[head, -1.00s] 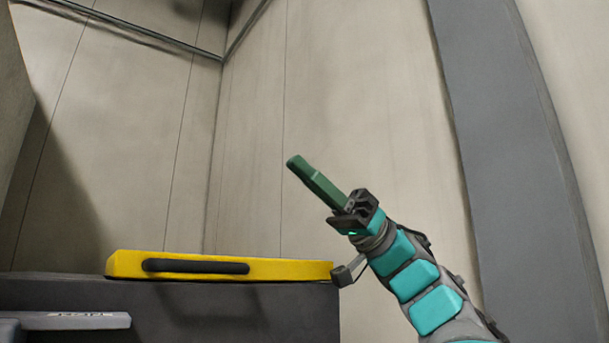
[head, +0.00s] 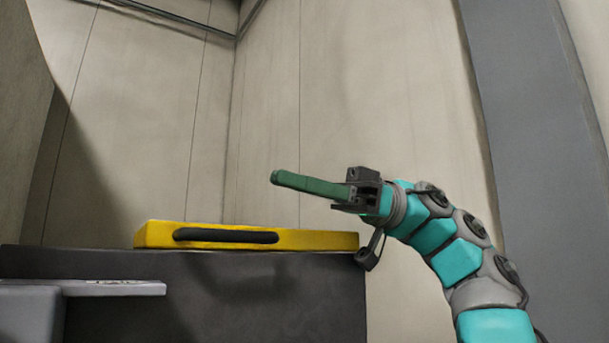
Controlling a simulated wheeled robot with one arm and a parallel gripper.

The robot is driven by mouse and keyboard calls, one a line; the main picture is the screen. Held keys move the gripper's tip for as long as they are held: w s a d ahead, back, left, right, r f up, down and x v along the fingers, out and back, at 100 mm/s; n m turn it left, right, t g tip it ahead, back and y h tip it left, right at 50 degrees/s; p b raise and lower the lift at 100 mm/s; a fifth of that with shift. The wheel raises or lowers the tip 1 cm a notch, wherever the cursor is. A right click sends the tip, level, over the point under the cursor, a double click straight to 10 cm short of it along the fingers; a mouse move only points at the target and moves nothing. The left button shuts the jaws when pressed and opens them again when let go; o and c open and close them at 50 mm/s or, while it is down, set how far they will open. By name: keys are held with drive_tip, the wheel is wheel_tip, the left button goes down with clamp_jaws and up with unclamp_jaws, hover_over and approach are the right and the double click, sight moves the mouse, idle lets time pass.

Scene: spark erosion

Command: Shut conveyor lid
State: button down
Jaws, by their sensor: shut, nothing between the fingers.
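The conveyor lid looks to be the yellow slab (head: 310,241) with a black bar handle (head: 226,236) on its front edge. It lies flat on top of the dark grey cabinet (head: 270,300); whether it is fully down I cannot tell. My gripper (head: 274,177) has long green fingers, shut together with nothing between them. It points left, above the lid and to the right of the handle's middle in the picture, with a visible gap and not touching it. The lid's top face and back edge are hidden by the low viewpoint.
A light grey ledge (head: 115,288) juts out at the lower left in front of the cabinet. A pale panelled wall (head: 375,80) stands behind, with a dark grey vertical band (head: 530,120) at the right.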

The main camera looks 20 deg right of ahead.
drive_tip(key=shift+s+a+f+t+h+p, duration=0.15)
drive_tip(key=shift+a+f+h+p, duration=0.25)
drive_tip(key=shift+f+h+p, duration=0.5)
drive_tip(key=shift+a+f+t+h+p, duration=0.25)
drive_tip(key=shift+a+f+h+p, duration=0.25)
drive_tip(key=shift+f+p, duration=0.6)
drive_tip(key=shift+d+f, duration=0.1)
drive_tip(key=shift+f, duration=0.1)
drive_tip(key=shift+r+b, duration=0.15)
drive_tip(key=shift+b, duration=0.4)
